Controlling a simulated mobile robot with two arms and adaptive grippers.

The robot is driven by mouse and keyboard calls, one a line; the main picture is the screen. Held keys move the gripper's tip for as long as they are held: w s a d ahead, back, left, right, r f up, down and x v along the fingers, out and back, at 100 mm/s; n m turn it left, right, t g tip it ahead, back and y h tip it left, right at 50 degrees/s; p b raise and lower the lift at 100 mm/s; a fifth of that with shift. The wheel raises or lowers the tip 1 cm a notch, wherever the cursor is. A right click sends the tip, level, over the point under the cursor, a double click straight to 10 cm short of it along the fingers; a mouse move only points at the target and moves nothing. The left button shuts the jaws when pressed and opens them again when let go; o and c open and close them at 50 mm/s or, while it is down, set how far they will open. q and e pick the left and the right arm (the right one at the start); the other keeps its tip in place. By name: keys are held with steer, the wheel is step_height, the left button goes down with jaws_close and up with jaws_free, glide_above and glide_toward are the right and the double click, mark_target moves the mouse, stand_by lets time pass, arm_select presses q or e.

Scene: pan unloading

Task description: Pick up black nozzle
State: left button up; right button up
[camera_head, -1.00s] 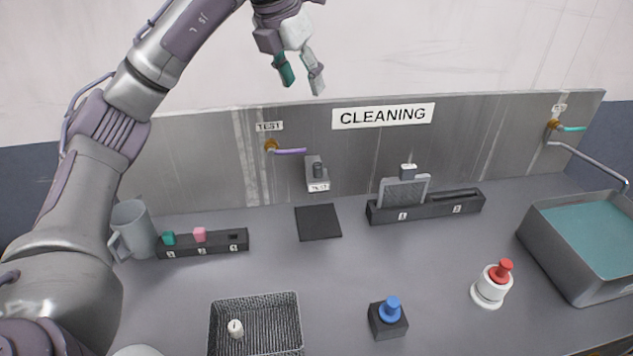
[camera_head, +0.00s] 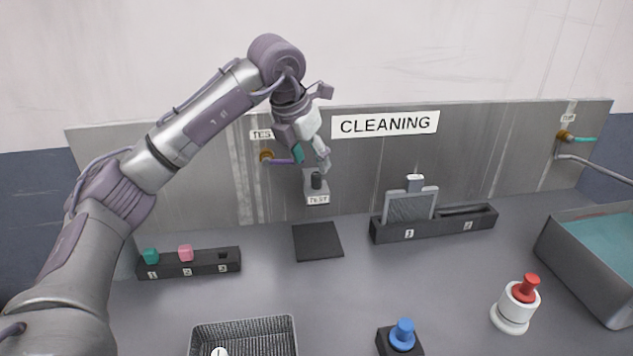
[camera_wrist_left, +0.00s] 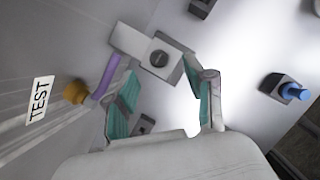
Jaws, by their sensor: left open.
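The black nozzle (camera_head: 316,181) stands upright in a grey holder (camera_head: 308,187) on the back panel, above a TEST label. My left gripper (camera_head: 311,160) is open, pointing down just above the nozzle. In the left wrist view the two teal-padded fingers (camera_wrist_left: 165,78) are spread with nothing between them. I cannot tell the exact gap to the nozzle. My right gripper is not in view.
A purple tap (camera_head: 280,161) on the panel is close to my left fingers. Below are a black mat (camera_head: 318,241), a numbered rack (camera_head: 205,262), a slotted stand (camera_head: 440,226), a mesh basket (camera_head: 243,322), a blue-topped piece (camera_head: 403,333), a red-and-white piece (camera_head: 515,306) and a water basin (camera_head: 580,257).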

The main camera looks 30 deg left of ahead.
mark_target(316, 174)
arm_select(q)
steer(key=p+x, duration=0.1)
steer(key=x, duration=0.4)
steer(key=shift+w+f+p, duration=0.3)
jaws_close()
